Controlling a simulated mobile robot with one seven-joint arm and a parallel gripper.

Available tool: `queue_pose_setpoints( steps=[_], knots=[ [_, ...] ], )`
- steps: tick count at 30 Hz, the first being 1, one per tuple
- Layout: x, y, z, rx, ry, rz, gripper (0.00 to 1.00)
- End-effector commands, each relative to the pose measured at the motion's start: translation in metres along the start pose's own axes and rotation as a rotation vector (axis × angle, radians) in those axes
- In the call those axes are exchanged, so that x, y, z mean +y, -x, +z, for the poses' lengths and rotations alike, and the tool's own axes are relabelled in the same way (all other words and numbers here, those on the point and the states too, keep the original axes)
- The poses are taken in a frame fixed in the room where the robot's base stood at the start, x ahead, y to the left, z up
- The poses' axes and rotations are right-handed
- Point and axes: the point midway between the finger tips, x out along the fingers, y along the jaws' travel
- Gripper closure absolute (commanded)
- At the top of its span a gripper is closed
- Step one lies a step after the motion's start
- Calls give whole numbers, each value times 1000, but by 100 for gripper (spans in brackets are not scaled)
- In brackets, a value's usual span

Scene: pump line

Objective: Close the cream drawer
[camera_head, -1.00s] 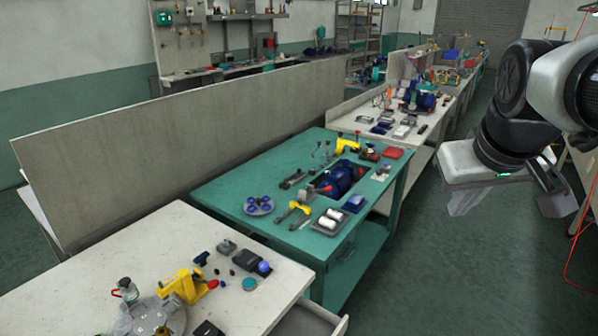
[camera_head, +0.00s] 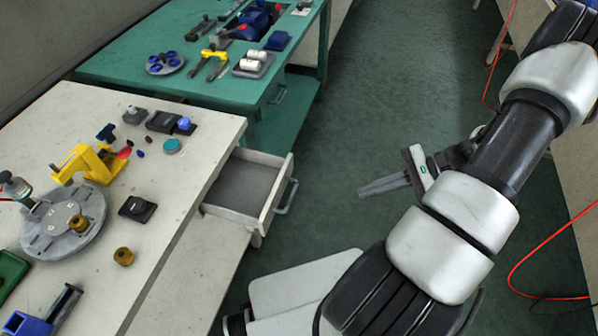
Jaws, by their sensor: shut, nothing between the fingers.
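The cream drawer (camera_head: 270,206) stands open under the cream workbench (camera_head: 168,216), pulled out to the right over the floor. Its grey inside looks empty. A grey bar handle (camera_head: 287,197) is on its front panel. My gripper (camera_head: 362,191) is to the right of the drawer front, with its fingers pointing left towards the handle. The fingers are shut and hold nothing. A gap of floor shows between the fingertips and the handle, and nothing touches the drawer.
A green bench (camera_head: 225,88) with parts and tools stands behind the cream one. A round grey fixture (camera_head: 62,222) and a yellow clamp (camera_head: 85,165) are on the cream bench. Green floor (camera_head: 400,80) is clear behind my arm. A red cable (camera_head: 530,250) lies at right.

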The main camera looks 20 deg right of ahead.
Motion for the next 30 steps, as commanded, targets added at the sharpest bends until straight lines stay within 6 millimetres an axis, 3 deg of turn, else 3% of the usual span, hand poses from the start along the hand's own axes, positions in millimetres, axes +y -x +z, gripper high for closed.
queue_pose_setpoints(
  steps=[1, 3, 9, 17, 30],
  knots=[
    [5, -22, -13, -105, -96, -103, 100],
    [0, -37, -16, -222, -199, -221, 100],
    [-15, -48, -18, -419, -350, -412, 100],
    [-28, -66, -10, -443, -367, -431, 100],
    [-69, -141, 18, -440, -364, -429, 100]
  ],
)
